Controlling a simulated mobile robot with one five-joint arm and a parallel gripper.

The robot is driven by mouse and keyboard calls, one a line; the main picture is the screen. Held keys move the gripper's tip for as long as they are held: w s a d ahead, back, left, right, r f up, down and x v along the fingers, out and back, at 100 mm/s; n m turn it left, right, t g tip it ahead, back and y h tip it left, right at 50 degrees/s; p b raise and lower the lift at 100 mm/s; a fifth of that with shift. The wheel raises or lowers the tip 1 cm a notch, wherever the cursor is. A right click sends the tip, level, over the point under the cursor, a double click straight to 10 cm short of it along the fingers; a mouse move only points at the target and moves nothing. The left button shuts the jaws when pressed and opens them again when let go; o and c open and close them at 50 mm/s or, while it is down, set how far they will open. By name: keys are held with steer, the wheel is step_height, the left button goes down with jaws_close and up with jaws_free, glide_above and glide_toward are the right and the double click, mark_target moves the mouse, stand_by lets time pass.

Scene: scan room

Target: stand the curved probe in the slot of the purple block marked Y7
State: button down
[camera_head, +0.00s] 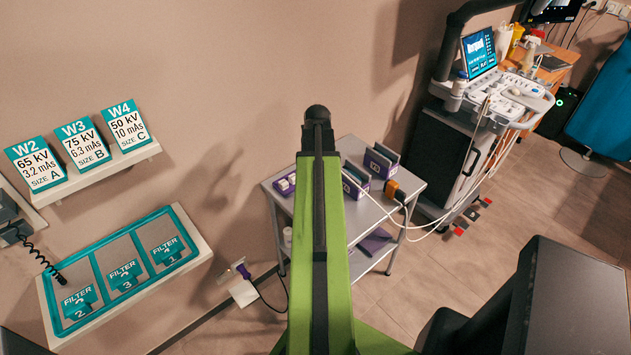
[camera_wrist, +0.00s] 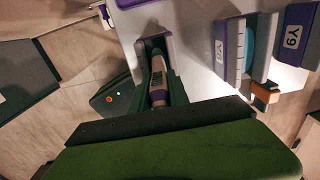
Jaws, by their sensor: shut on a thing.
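My gripper (camera_wrist: 157,68) is shut on a pale probe with a dark band, taken as the curved probe (camera_wrist: 158,85), in the wrist view. The shape of the probe's head is unclear. A purple block (camera_wrist: 220,60) with a white label stands to its right, and a second purple block (camera_wrist: 293,25) is farther right. Their labels look like Y9, but I cannot read them surely. In the head view my arm hides the gripper and the probe.
In the head view the cart (camera_head: 270,185) carries purple blocks (camera_head: 379,163) and an orange object (camera_head: 394,189) at its right edge. A white cable runs to the ultrasound machine (camera_head: 500,100). A shelf with filter slots (camera_head: 125,275) is on the left.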

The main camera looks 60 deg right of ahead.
steer(key=shift+f, duration=0.2)
steer(key=c, duration=1.2)
jaws_free()
steer(key=shift+o, duration=0.2)
steer(key=shift+r, duration=0.15)
step_height(320, 180, up, 17)
steer(key=p, duration=1.7)
steer(key=shift+r, duration=0.1)
